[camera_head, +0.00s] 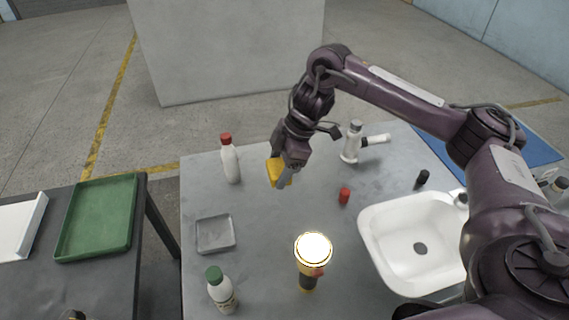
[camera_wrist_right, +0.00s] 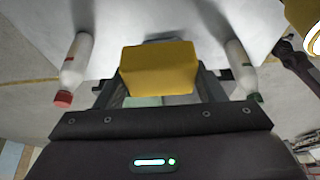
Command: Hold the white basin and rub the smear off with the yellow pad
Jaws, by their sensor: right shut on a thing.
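The white basin (camera_head: 376,232) sits at the right of the grey table, with a dark round spot in its floor that looks like a drain. I cannot make out a smear on it; my right arm covers its right side. My right gripper (camera_head: 285,178) is shut on the yellow pad (camera_head: 276,172) and holds it over the table's back middle, left of the basin and apart from it. In the right wrist view the yellow pad (camera_wrist_right: 158,70) sits between the two fingers. My left gripper is not in view.
A red-capped bottle (camera_head: 231,162), a shallow grey tray (camera_head: 215,248), a green-capped bottle (camera_head: 221,293) and a lit yellow torch (camera_head: 308,270) stand on the left half. A green tray (camera_head: 97,217) is on another table.

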